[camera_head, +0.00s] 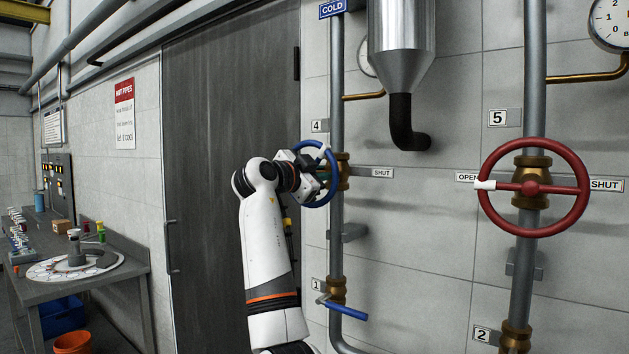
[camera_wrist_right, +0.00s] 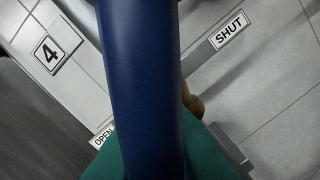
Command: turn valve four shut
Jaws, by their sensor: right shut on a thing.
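Valve four is a blue handwheel (camera_head: 333,172) on the cold pipe, beside the number plate 4 (camera_head: 320,126). A SHUT label (camera_head: 382,173) is on the wall to its right. My right gripper (camera_head: 318,172) is at the blue wheel and shut on it. In the right wrist view the blue wheel rim (camera_wrist_right: 140,80) fills the middle, with the green finger (camera_wrist_right: 205,155) against it below. The plate 4 (camera_wrist_right: 51,53), the OPEN label (camera_wrist_right: 102,136) and the SHUT label (camera_wrist_right: 229,31) show around the rim. My left gripper is not in view.
A red handwheel (camera_head: 535,187) by plate 5 stands on the pipe to the right. A blue lever (camera_head: 346,313) by plate 1 is below on the cold pipe. A dark pipe elbow (camera_head: 408,130) hangs right of valve four. A bench (camera_head: 120,268) stands at the left.

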